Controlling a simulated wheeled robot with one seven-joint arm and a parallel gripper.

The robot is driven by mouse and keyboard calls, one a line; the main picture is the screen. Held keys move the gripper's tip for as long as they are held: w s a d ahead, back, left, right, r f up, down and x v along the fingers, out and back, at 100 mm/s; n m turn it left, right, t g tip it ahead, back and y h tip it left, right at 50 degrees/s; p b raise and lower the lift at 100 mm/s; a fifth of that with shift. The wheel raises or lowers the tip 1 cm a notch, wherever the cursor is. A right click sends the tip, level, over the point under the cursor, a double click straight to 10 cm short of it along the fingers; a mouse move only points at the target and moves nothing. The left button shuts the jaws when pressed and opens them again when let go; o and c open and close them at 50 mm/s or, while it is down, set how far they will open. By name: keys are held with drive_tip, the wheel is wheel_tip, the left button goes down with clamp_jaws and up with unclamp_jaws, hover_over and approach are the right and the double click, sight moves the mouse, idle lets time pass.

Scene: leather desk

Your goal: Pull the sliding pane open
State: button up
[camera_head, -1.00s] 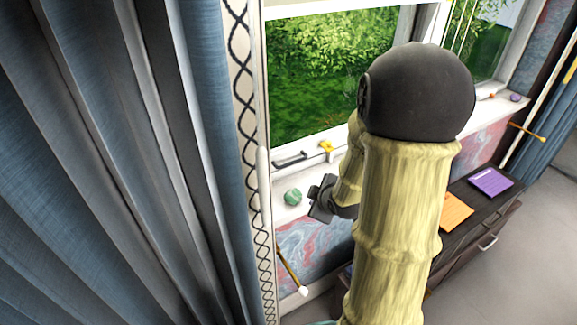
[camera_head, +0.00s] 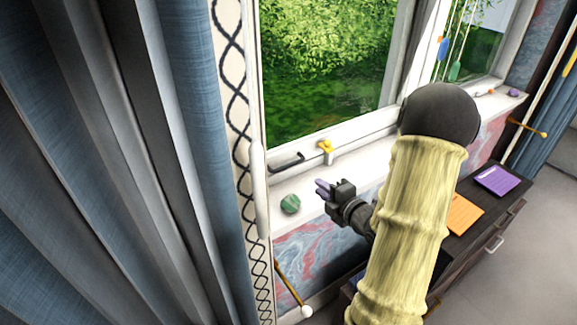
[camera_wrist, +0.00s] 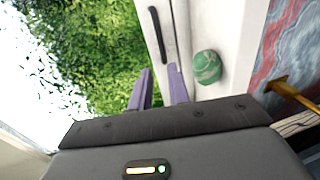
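The sliding pane (camera_head: 330,75) is the window's glazed sash with a white frame; greenery shows through it. Its black bar handle (camera_head: 287,162) is on the lower left of the white frame; the handle also shows at the top of the wrist view (camera_wrist: 157,34). A yellow latch-like piece (camera_head: 325,147) sits on the frame to the right of the handle. My gripper (camera_head: 320,188) is over the sill, below and right of the handle and apart from it. In the wrist view its two purple fingers (camera_wrist: 160,82) stand apart with nothing between them.
A green round object (camera_head: 290,204) lies on the white sill (camera_head: 365,173), left of my gripper. A blue curtain (camera_head: 205,120) fills the left side. A dark cabinet (camera_head: 480,228) with orange and purple sheets stands at the lower right. A yellow rod with a white ball end (camera_head: 290,285) is below the sill.

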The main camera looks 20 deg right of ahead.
sight(290, 166)
drive_tip(key=p+x, duration=0.4)
drive_tip(key=x, duration=1.3)
drive_tip(key=shift+w+f, duration=0.1)
clamp_jaws()
